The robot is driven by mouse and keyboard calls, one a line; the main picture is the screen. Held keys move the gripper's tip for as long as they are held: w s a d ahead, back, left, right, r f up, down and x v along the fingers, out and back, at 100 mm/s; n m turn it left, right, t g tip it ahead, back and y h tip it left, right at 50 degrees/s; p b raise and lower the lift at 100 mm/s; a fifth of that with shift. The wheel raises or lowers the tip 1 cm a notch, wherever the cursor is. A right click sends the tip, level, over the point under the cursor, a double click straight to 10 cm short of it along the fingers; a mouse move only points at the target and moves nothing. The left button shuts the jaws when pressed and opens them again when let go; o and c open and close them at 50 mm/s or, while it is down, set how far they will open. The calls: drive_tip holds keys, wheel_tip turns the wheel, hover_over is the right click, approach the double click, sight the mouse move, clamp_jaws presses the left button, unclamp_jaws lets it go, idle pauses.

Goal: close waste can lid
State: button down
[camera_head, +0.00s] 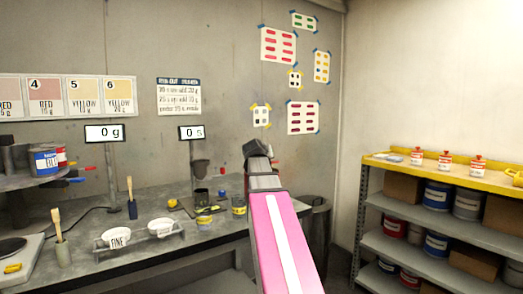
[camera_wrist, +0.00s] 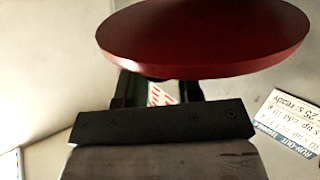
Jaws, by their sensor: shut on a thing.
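A dark grey waste can (camera_head: 318,235) stands on the floor at the right end of the bench, partly behind my pink arm. Its top is small and dim in the head view. My gripper (camera_head: 257,148) is raised in front of the back wall, above and left of the can. In the wrist view a dark red round disc (camera_wrist: 205,40), which looks like the lid, lies across the fingertips of my gripper (camera_wrist: 158,92). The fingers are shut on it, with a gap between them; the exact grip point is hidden. The disc is not discernible in the head view.
The grey bench (camera_head: 215,225) holds cups, brushes and small cans left of my arm. A yellow-topped shelf (camera_head: 400,170) with paint cans stands at the right. A printed wall notice (camera_head: 179,97) also shows in the wrist view (camera_wrist: 290,120).

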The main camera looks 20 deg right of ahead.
drive_tip(key=shift+s+f, duration=0.45)
drive_tip(key=shift+f, duration=0.15)
drive_tip(key=shift+s+d+f, duration=0.1)
drive_tip(key=shift+s+f, duration=0.25)
drive_tip(key=shift+f, duration=0.5)
drive_tip(key=shift+s+d+f, duration=0.1)
drive_tip(key=shift+s+f, duration=0.2)
drive_tip(key=shift+f, duration=0.65)
drive_tip(key=c, duration=0.8)
unclamp_jaws()
drive_tip(key=shift+s, duration=0.1)
drive_tip(key=shift+s+a, duration=0.1)
drive_tip(key=shift+a, duration=0.05)
drive_tip(key=v, duration=1)
drive_tip(key=shift+r+t, duration=0.35)
drive_tip(key=shift+t, duration=0.05)
